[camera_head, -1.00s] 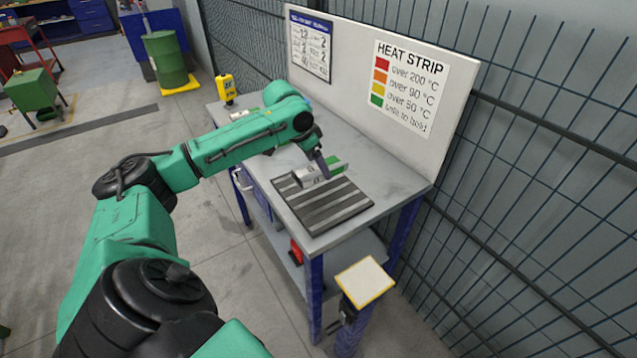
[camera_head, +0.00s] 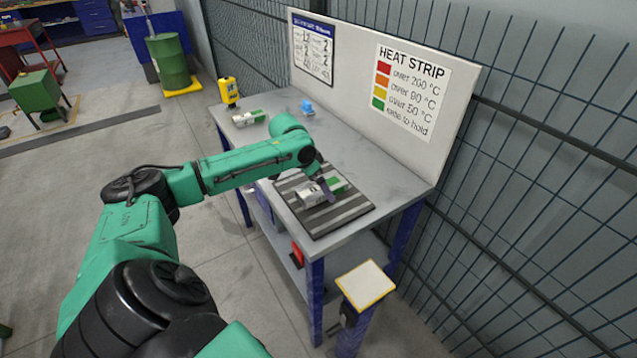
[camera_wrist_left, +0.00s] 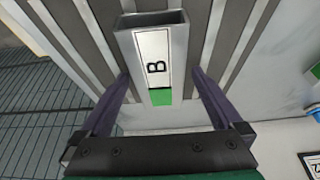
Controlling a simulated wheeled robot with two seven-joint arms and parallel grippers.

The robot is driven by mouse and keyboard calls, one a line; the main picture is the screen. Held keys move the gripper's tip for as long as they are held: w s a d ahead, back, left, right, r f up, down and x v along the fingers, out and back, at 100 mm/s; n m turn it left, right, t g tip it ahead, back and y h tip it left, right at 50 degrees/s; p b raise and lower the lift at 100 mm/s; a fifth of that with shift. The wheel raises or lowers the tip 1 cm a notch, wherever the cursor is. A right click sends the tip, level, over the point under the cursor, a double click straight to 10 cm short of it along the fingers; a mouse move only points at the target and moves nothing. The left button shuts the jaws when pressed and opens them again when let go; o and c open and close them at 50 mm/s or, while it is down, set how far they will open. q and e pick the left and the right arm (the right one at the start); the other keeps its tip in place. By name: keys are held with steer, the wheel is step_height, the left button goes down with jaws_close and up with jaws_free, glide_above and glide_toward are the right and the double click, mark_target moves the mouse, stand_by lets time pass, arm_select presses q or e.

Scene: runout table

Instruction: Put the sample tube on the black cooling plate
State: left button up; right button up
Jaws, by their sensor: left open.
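The sample tube (camera_head: 309,195) is a grey square metal tube with a white label and a green strip. It lies on the black cooling plate (camera_head: 345,217), a dark slab with lighter stripes on the table. In the left wrist view the tube (camera_wrist_left: 152,60) shows a "B" and an open end, with the striped plate (camera_wrist_left: 228,30) behind it. My left gripper (camera_head: 326,190) is at the tube, its open fingers (camera_wrist_left: 160,76) on either side of it. Small gaps seem to show beside the tube. My right gripper is out of view.
Another grey tube with a green mark (camera_head: 248,118) lies at the table's far left, near a yellow device (camera_head: 229,92). A small blue object (camera_head: 307,107) lies by the back board (camera_head: 355,85) with the heat strip sign. A yellow-edged pad (camera_head: 365,284) stands in front.

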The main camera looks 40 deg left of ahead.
arm_select(q)
steer(key=b+v, duration=0.1)
steer(key=v, duration=1.1)
steer(key=shift+r, duration=0.2)
steer(key=shift+d, duration=0.1)
